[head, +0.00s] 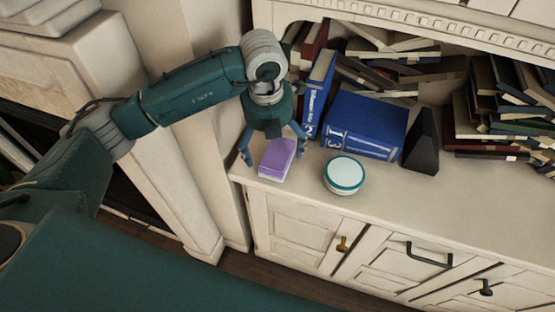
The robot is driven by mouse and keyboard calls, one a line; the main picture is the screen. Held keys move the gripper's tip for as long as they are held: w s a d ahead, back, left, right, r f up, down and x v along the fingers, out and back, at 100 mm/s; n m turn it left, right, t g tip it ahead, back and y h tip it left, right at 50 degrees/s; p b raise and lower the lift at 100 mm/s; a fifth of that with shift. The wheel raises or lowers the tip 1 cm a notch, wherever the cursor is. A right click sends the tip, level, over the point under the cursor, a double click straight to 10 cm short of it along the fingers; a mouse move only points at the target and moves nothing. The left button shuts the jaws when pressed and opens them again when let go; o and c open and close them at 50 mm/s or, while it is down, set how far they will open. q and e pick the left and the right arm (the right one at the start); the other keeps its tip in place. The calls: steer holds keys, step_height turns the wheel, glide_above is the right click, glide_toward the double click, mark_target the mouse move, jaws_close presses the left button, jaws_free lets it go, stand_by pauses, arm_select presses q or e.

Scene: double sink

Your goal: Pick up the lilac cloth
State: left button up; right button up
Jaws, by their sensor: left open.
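The lilac cloth (277,160) is a folded purple block with a paler front edge. It lies on the cream cabinet top near its left front corner. My left gripper (272,157) is open above the cloth, with one finger on its left side and the other on its right side. I cannot tell whether the fingers touch the cloth. The gripper's palm hides the area just behind the cloth. My right gripper is not in view.
A round white tin with a green rim (344,175) stands right of the cloth. Blue books (366,124) and a dark bookend (422,140) stand behind. Several piled books (500,105) fill the back right. The cabinet top (450,200) is clear at front right.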

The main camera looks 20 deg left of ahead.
mark_target(272, 152)
arm_select(q)
steer(key=f+b, duration=0.2)
steer(key=f, duration=0.2)
steer(key=shift+w+f, duration=0.1)
steer(key=shift+w, duration=0.1)
steer(key=c, duration=1.1)
